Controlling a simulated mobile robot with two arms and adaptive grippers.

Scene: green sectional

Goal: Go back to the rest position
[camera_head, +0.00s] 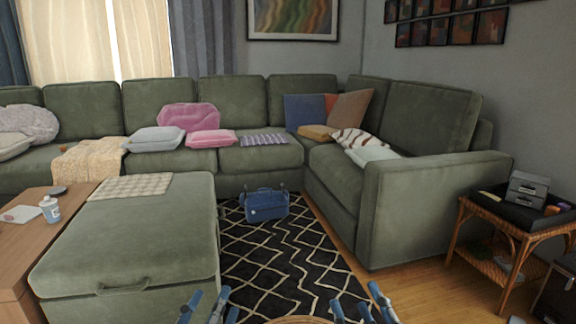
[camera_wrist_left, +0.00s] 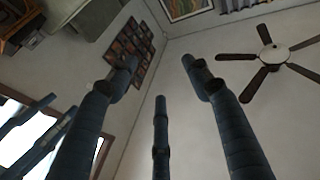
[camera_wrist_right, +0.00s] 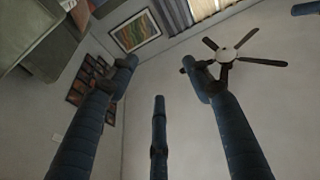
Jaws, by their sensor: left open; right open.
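My left gripper (camera_head: 205,305) shows at the bottom of the head view, left of centre, with only its blue finger tips in sight. In the left wrist view its fingers (camera_wrist_left: 165,75) are spread with nothing between them. My right gripper (camera_head: 360,304) shows at the bottom of the head view, right of centre. In the right wrist view its fingers (camera_wrist_right: 160,80) are also spread and empty. Both wrist views look up past the fingers at the walls and ceiling. The two grippers are apart and touch nothing that I can see.
A green ottoman (camera_head: 130,235) stands at left, beside a wooden table (camera_head: 25,245). A green sectional (camera_head: 410,200) runs along the back and right. A blue bag (camera_head: 265,205) sits on the patterned rug (camera_head: 280,255). A wicker side table (camera_head: 500,225) stands at right.

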